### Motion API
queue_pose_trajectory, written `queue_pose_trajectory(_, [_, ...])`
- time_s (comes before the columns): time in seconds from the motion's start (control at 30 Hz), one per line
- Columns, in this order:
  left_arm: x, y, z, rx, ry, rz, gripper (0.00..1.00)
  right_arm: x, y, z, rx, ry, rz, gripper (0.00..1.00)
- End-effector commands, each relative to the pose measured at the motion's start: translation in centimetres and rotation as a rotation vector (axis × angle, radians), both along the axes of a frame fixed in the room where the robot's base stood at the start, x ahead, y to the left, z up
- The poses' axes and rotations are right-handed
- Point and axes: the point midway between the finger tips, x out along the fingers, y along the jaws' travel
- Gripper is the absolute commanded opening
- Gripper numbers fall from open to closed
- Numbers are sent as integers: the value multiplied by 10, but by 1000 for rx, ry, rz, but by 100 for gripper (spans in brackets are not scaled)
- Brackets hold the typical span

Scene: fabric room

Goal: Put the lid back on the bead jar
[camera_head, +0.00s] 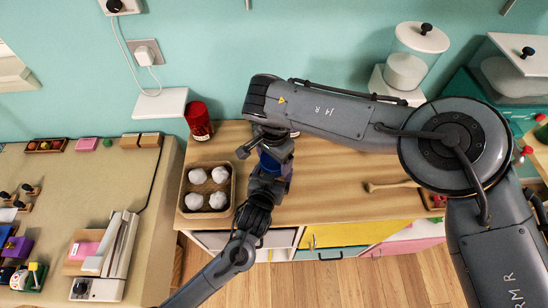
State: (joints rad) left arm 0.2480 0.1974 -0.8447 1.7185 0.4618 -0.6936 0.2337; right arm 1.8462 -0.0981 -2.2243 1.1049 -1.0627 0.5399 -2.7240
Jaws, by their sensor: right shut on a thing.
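My right gripper (268,143) reaches in from the right above the wooden counter. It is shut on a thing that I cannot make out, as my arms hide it. My left arm comes up from the bottom. Its gripper (275,162) is close to the right one, and its jaws cannot be made out. A dark blue patch (270,163) shows between the two wrists; I cannot tell what it belongs to. I cannot pick out the bead jar or its lid for certain. A clear jar (406,70) with a white, black-knobbed lid stands on a white shelf, apart from both grippers.
A tray (183,207) with several white lumps lies left of my left arm. A red tin (198,120) stands behind it. A wooden spoon (388,186) lies on the right of the counter (335,180), which is otherwise mostly clear. A beige worktop (80,180) adjoins on the left.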

Motion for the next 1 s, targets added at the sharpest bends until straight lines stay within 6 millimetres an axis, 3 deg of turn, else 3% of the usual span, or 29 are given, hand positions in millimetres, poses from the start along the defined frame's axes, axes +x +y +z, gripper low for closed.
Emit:
queue_pose_trajectory(0.17, [0, 1, -1, 1, 2, 1, 3, 0, 0, 0, 0, 0, -32, 44])
queue_pose_trajectory(0.4, [0, 1, -1, 1, 3, 1, 3, 0, 0, 0, 1, 1, -276, 44])
queue_pose_trajectory(0.67, [0, 1, -1, 1, 3, 1, 3, 0, 0, 0, 0, 0, -285, 44])
queue_pose_trajectory(0.7, [0, 1, -1, 1, 3, 1, 3, 0, 0, 0, 0, 0, -285, 86])
queue_pose_trajectory(0.8, [0, 1, -1, 1, 3, 2, 3, 0, 0, 0, 0, 1, -284, 100])
queue_pose_trajectory(1.0, [0, 2, -1, 1, 3, 4, 3, -1, 0, 0, -2, 2, -284, 100])
